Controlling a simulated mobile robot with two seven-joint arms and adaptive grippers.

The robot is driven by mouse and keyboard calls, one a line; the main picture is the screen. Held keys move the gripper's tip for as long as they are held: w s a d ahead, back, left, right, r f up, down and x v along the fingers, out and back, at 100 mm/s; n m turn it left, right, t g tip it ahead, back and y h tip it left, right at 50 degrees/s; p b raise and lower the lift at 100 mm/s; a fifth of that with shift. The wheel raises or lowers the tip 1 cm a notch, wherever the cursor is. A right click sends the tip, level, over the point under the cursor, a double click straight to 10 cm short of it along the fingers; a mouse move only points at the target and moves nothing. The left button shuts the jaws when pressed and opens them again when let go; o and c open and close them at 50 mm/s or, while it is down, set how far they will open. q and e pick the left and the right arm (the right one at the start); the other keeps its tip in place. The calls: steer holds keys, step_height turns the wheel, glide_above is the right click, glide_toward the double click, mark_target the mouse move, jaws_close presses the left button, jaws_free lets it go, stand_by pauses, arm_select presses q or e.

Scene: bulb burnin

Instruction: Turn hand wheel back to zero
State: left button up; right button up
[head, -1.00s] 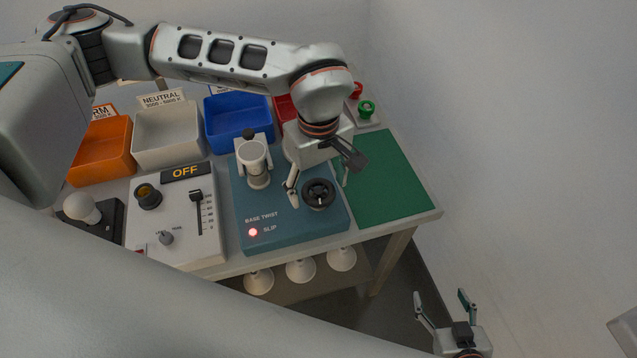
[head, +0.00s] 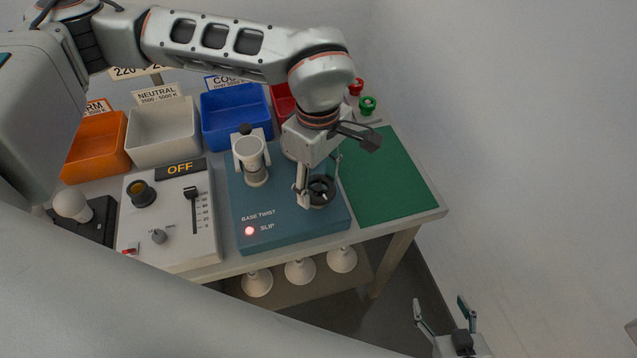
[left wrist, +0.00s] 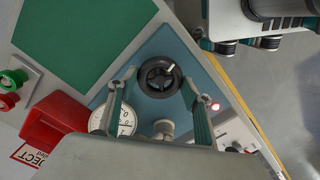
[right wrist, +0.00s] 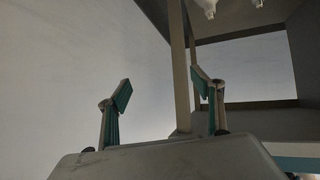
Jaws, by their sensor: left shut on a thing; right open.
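The black hand wheel (head: 321,191) sits at the right of the teal base-twist box (head: 290,222). It also shows in the left wrist view (left wrist: 146,77), with a light mark on its upper right. My left gripper (head: 318,180) is shut on the hand wheel, one finger on either side of it. A white dial (left wrist: 126,121) shows partly beside the left finger, with a 0 visible; its pointer I cannot make out. A red lamp (head: 249,231) is lit beside SLIP. My right gripper (head: 440,305) is open and empty, low and away from the table.
A grey holder with a cup (head: 251,160) stands left of the wheel. A control box (head: 205,240) reading OFF is further left. Blue (head: 235,112), white and orange bins line the back. The green mat (head: 392,185) on the right is bare. Several white bulbs hang under the table edge.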

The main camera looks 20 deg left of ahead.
arm_select(q)
steer(key=n+b, duration=0.1)
steer(key=n, duration=0.4)
steer(key=shift+n+b, duration=0.3)
steer(key=shift+b, duration=0.1)
steer(key=n, duration=0.2)
steer(key=shift+n+b, duration=0.3)
steer(key=n, duration=0.2)
steer(key=shift+n, duration=0.4)
steer(key=n, duration=0.3)
steer(key=shift+n+b, duration=0.3)
steer(key=shift+b, duration=0.1)
steer(key=n, duration=0.3)
steer(key=shift+n, duration=0.3)
steer(key=n, duration=1.1)
steer(key=shift+n, duration=2)
arm_select(e)
steer(key=shift+s+d+f, duration=0.1)
steer(key=shift+d+f, duration=0.1)
steer(key=shift+f, duration=1.55)
